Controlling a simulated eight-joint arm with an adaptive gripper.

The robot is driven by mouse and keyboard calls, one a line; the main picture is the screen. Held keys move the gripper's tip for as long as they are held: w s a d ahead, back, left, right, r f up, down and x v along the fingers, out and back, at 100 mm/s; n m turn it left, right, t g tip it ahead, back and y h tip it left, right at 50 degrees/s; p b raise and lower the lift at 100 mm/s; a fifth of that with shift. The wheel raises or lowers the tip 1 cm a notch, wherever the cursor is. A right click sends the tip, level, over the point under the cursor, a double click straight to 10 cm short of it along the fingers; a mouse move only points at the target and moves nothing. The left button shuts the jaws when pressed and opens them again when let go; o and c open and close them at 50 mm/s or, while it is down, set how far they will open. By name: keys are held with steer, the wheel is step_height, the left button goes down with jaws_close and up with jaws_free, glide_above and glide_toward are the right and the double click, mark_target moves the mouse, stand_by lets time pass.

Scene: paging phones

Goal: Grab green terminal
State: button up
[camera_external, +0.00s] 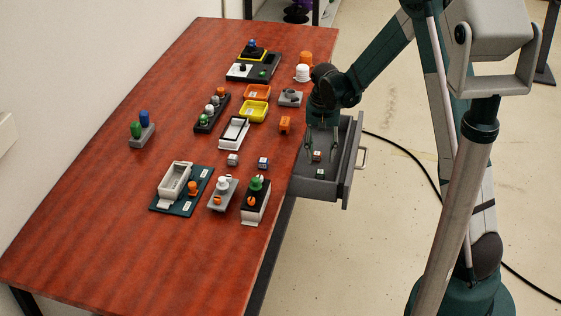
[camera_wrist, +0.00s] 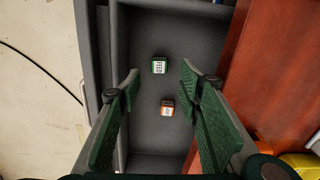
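The green terminal (camera_wrist: 159,65) is a small green block with a white face, lying on the floor of an open grey drawer (camera_external: 340,180). It also shows in the external view (camera_external: 320,173), near the drawer's front end. My gripper (camera_wrist: 159,86) is open and empty, pointing down over the drawer. In the wrist view the orange block appears between the fingers, and the green terminal appears beyond it, near the fingertips. Neither block is touched, as far as I can see.
The drawer walls surround both blocks. A drawer handle (camera_external: 362,150) sticks out at the right. The drawer floor around the blocks is clear.

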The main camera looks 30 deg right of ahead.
mark_target(320, 171)
steer(key=shift+f, duration=1)
steer(key=shift+f, duration=0.1)
steer(key=shift+d+f+b, duration=0.1)
steer(key=shift+f+b, duration=0.65)
steer(key=shift+f, duration=1.75)
steer(key=c, duration=0.9)
